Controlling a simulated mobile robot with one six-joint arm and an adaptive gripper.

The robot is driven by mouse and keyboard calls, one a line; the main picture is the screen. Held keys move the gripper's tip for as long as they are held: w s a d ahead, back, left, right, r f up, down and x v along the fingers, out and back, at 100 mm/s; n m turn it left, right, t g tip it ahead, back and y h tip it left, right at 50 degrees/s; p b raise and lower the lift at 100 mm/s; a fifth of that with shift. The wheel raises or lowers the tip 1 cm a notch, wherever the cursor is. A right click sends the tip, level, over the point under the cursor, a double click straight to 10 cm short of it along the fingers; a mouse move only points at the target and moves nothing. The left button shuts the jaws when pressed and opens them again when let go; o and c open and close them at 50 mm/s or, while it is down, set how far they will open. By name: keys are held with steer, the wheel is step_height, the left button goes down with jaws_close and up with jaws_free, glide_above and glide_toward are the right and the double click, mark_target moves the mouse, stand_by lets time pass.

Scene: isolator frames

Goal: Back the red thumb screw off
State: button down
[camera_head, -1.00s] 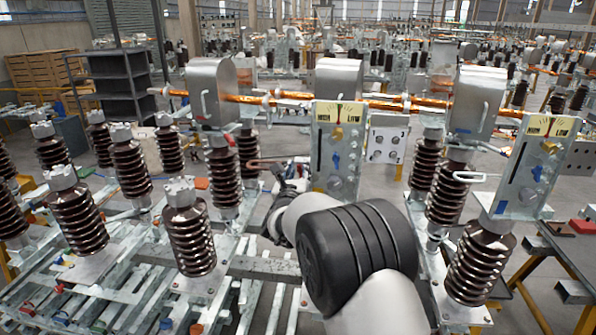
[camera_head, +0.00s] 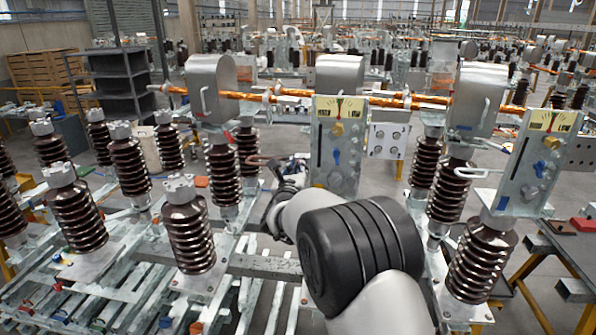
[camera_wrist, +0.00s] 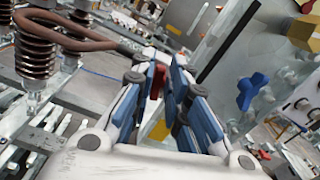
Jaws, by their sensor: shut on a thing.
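The red thumb screw (camera_wrist: 155,83) shows as a small red piece between the blue-padded fingers in the wrist view. My gripper (camera_wrist: 166,78) is shut on it; the fingers hide most of it. In the head view my gripper (camera_head: 290,172) is a small dark shape left of the middle gauge panel (camera_head: 322,172), partly hidden by my arm. The screw cannot be made out in the head view. The panel fills the right of the wrist view, with a blue knob (camera_wrist: 250,91) and a yellow knob (camera_wrist: 302,31) to the right of the fingers.
A brown looped rod (camera_wrist: 75,37) runs close to the left of the fingers in the wrist view. Brown ribbed insulators (camera_head: 192,240) stand on frames to the left. A second gauge panel (camera_head: 520,170) stands at the right. Copper bars (camera_head: 260,97) run behind.

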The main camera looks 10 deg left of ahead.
steer(key=shift+a+f+n+b, duration=0.1)
steer(key=shift+f+n+b, duration=0.5)
steer(key=shift+n, duration=4)
steer(key=shift+f+n+b, duration=0.15)
steer(key=shift+n+b, duration=0.75)
steer(key=shift+n, duration=3.7)
steer(key=shift+a+f+n+b, duration=0.1)
steer(key=shift+f+n+b, duration=0.5)
steer(key=shift+n, duration=4)
steer(key=shift+d+r, duration=0.1)
steer(key=shift+r, duration=0.1)
steer(key=c, duration=1.7)
jaws_free()
